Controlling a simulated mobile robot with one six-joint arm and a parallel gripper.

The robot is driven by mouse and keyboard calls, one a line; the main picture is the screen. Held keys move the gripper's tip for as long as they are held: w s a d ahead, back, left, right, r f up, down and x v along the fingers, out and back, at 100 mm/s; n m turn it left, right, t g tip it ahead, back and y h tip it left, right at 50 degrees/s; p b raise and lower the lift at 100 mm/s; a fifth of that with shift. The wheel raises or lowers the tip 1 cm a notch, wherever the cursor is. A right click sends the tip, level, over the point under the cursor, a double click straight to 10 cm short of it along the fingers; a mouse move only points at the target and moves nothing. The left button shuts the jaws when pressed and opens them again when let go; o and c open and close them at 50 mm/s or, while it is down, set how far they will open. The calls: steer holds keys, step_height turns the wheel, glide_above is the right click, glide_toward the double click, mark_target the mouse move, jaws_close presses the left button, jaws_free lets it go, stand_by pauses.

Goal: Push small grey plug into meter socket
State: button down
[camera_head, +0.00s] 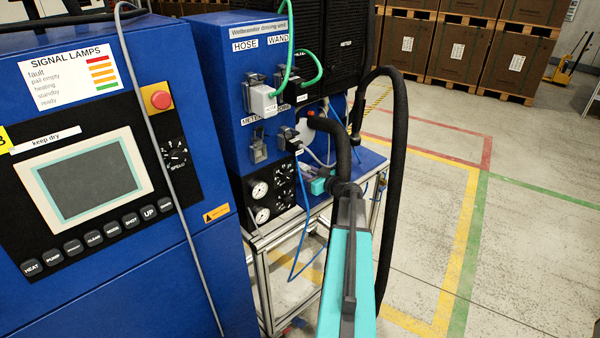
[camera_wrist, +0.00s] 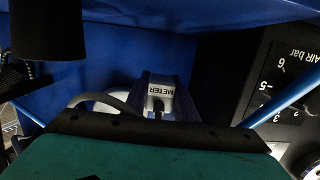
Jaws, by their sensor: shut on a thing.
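The small grey plug (camera_wrist: 160,97), with a METER label, shows in the middle of the wrist view. Its cable comes out toward my gripper body. My gripper (camera_wrist: 163,100) is shut on the plug, with a dark finger on each side of it. In the head view my teal gripper (camera_head: 310,178) is in front of the blue unit, low and right of its sockets; the plug is hard to make out there. The meter socket (camera_head: 257,148) sits under the METER label on the blue unit. I cannot see a plug in it. The plug's front end is hidden.
A light plug with a green cable (camera_head: 263,99) sits above the meter socket. Pressure gauges (camera_head: 260,190) are below it. A thick black hose (camera_head: 393,170) loops right of my arm. A grey cable (camera_head: 165,170) hangs across the control cabinet. The floor at right is clear.

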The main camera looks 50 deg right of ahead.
mark_target(303, 187)
steer(key=shift+f+b, duration=3.2)
steer(key=shift+b, duration=0.65)
steer(key=c, duration=1.3)
jaws_free()
steer(key=shift+c, duration=0.2)
steer(key=shift+s, duration=0.2)
steer(key=s, duration=0.4)
steer(key=s+r, duration=0.1)
steer(key=s, duration=0.4)
steer(key=s+b, duration=0.1)
steer(key=s, duration=0.3)
steer(key=shift+s+a+r, duration=0.2)
steer(key=shift+a+r, duration=0.2)
